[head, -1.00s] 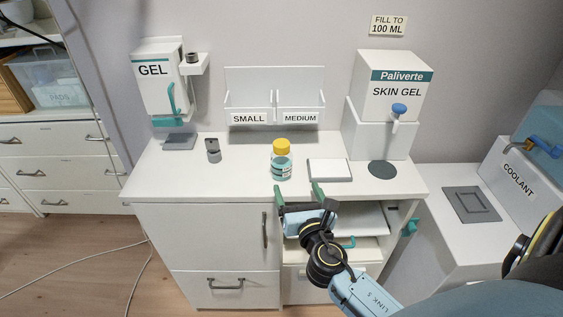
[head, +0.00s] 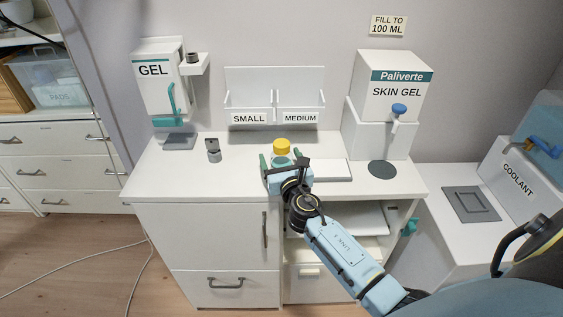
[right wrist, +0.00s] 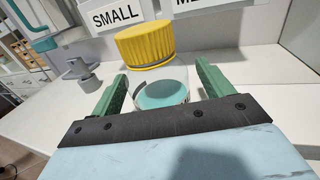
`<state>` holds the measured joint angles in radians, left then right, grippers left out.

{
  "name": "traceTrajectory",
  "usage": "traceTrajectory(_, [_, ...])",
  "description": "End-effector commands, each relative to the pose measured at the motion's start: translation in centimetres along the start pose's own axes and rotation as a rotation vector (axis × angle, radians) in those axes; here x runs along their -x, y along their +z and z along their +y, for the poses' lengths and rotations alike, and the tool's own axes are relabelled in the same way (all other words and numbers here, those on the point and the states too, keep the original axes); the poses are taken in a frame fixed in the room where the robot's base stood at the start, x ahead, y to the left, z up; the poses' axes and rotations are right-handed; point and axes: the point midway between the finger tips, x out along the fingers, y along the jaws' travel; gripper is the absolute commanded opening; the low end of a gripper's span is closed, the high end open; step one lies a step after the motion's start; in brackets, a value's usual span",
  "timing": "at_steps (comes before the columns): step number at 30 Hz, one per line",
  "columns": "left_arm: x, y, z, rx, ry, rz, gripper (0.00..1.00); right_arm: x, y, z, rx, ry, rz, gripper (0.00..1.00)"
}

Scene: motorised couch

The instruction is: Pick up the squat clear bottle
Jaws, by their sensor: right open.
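The squat clear bottle (head: 282,148) with a yellow cap stands upright on the white counter. Teal shows low on it, and my right gripper hides most of its body in the head view. In the right wrist view the bottle (right wrist: 160,92) is between the two green fingers, its yellow cap above them. My right gripper (head: 280,162) is open, with a finger on each side of the bottle; a gap shows beside the right finger, and contact on the left is unclear. It also shows in the right wrist view (right wrist: 160,88). My left gripper is not in view.
A white flat pad (head: 333,170) lies right of the bottle, before the Skin Gel dispenser (head: 393,90). A small grey-topped item (head: 213,150) stands to the left. The SMALL and MEDIUM bins (head: 274,108) are behind. Counter between bottle and grey item is clear.

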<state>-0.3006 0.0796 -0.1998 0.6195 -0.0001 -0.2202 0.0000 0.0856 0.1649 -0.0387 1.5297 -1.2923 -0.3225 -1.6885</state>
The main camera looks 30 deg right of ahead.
Motion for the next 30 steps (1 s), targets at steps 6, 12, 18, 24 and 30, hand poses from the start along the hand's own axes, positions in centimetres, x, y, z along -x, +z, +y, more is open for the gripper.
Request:
traceTrajectory(6, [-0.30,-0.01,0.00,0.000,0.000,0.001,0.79,-1.39,-0.17,0.04,0.000,0.001,0.002,0.79])
traceTrajectory(12, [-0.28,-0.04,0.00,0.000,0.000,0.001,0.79,-1.35,-0.15,0.04,0.000,0.001,0.002,0.76])
traceTrajectory(18, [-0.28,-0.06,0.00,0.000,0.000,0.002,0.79,-1.33,-0.15,0.04,-0.001,0.001,0.002,0.49])
traceTrajectory(24, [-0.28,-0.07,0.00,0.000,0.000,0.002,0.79,-1.33,-0.11,0.04,-0.001,0.001,0.001,0.30])
traceTrajectory(30, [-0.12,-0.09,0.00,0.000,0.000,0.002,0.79,-1.33,0.08,0.04,0.000,0.001,0.001,0.30])
